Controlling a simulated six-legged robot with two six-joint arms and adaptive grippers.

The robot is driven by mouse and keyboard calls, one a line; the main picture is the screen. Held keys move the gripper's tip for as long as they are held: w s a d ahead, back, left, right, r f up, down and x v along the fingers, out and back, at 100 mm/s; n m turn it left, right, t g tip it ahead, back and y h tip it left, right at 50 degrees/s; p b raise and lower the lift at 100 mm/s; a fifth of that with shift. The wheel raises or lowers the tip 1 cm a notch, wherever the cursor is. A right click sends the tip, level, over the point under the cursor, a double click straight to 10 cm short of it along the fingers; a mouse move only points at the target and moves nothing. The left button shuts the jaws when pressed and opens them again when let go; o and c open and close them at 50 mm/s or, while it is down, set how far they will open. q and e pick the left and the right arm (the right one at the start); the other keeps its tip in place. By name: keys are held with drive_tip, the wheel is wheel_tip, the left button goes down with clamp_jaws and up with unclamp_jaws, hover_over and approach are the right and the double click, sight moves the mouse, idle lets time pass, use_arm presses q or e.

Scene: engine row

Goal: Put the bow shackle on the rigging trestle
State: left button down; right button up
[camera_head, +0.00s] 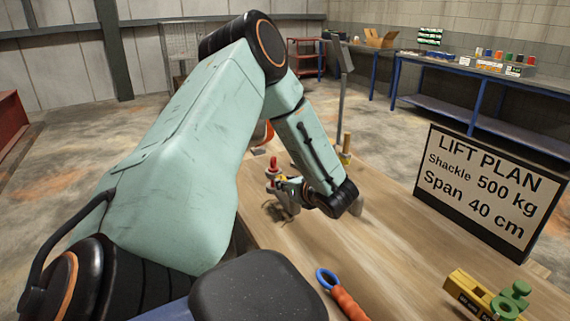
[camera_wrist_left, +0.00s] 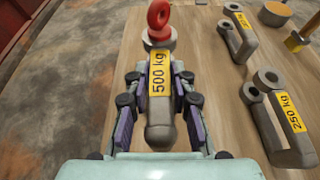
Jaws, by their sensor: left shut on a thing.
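My left gripper (camera_head: 284,196) is low over the wooden tabletop, near its left edge. In the left wrist view its two fingers (camera_wrist_left: 160,112) are shut on a grey bow shackle (camera_wrist_left: 159,122) with a yellow "500 kg" label. The shackle's far end meets a grey round piece with a red ring (camera_wrist_left: 158,14); I cannot tell whether they are joined. In the head view the gripper mostly hides the shackle. I cannot make out which thing is the rigging trestle. My right gripper is not in view.
A grey "250 kg" shackle (camera_wrist_left: 275,120) and another labelled shackle (camera_wrist_left: 235,42) lie to the right in the wrist view. A lift plan board (camera_head: 485,185) reads shackle 500 kg, span 40 cm. An orange-handled tool (camera_head: 345,297) and a yellow bar (camera_head: 466,291) lie nearer.

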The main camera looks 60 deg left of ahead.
sight(285, 198)
use_arm(q)
drive_tip(key=shift+w+a+f, duration=0.1)
drive_tip(key=shift+a+f, duration=0.05)
drive_tip(key=shift+f, duration=0.8)
drive_tip(key=shift+f+b, duration=0.45)
drive_tip(key=shift+f, duration=0.2)
wheel_tip(285, 198, down, 2)
drive_tip(key=shift+f+b, duration=0.1)
drive_tip(key=shift+b, duration=0.25)
drive_tip(key=shift+f, duration=0.25)
drive_tip(key=c, duration=1.6)
unclamp_jaws()
drive_tip(key=shift+f, duration=0.15)
drive_tip(key=o, duration=0.5)
